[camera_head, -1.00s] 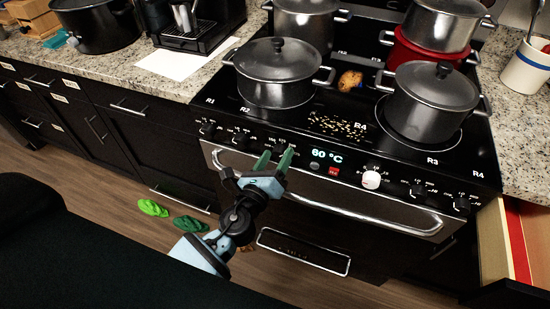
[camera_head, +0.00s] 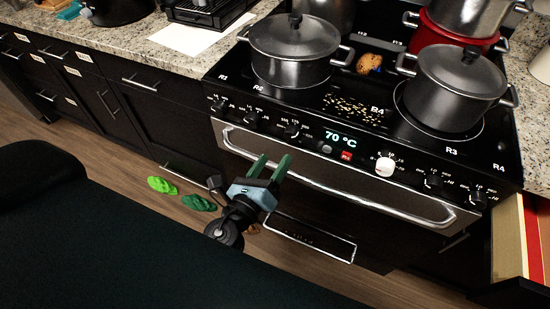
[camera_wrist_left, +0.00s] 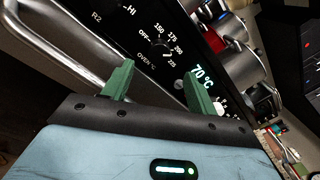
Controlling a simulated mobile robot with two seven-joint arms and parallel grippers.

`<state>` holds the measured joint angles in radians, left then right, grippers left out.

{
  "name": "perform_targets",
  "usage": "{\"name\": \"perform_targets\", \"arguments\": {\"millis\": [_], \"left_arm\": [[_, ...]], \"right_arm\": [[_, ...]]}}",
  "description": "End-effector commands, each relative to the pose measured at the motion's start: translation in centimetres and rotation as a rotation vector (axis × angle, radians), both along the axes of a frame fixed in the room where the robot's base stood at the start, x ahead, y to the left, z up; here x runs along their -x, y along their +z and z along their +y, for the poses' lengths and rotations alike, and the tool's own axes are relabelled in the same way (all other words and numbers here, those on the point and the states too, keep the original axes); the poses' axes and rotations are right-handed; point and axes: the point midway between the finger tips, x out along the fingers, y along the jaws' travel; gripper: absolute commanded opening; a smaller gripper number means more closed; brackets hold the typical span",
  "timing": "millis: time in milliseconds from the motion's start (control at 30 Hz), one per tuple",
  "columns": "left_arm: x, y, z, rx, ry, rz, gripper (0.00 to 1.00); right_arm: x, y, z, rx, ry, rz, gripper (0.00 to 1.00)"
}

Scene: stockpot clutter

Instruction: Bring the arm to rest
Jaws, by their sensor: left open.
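My left gripper (camera_head: 271,167) hangs in the air in front of the stove (camera_head: 345,190), below its control panel and near the oven door handle. Its two green fingers are apart with nothing between them. In the left wrist view the open fingers (camera_wrist_left: 157,85) point toward the control panel, with the oven handle (camera_wrist_left: 60,50) at the left. The stove display (camera_head: 339,137) reads 70 °C. My right gripper is not in view.
Grey lidded pots stand on the stove at the left (camera_head: 295,48) and right (camera_head: 455,88). A red pot (camera_head: 427,42) stands behind. Crumbs (camera_head: 352,107) lie on the cooktop. Green slippers (camera_head: 198,203) lie on the floor. An open drawer (camera_head: 510,235) is at the right.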

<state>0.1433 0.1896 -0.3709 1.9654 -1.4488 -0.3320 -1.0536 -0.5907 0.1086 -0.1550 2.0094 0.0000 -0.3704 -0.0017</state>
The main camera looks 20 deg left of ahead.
Motion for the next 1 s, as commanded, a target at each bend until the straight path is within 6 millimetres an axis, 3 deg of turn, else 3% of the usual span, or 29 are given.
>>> {"name": "perform_targets", "arguments": {"millis": [433, 567, 767, 1000], "left_arm": [[0.0, 0.0, 0.0, 0.004, 0.0, 0.002, 0.58], [0.9, -1.0, 0.4, 0.098, 0.006, 0.053, 0.58], [5.4, -5.1, 1.8, 0.575, 0.077, 0.278, 0.58], [13.6, -10.2, 3.2, 1.284, 0.3, 0.536, 0.58]], "right_arm": [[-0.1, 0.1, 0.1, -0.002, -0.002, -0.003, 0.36], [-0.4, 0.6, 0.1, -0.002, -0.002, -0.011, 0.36], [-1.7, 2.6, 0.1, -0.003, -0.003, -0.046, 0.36], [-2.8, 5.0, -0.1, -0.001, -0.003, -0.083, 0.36]]}}
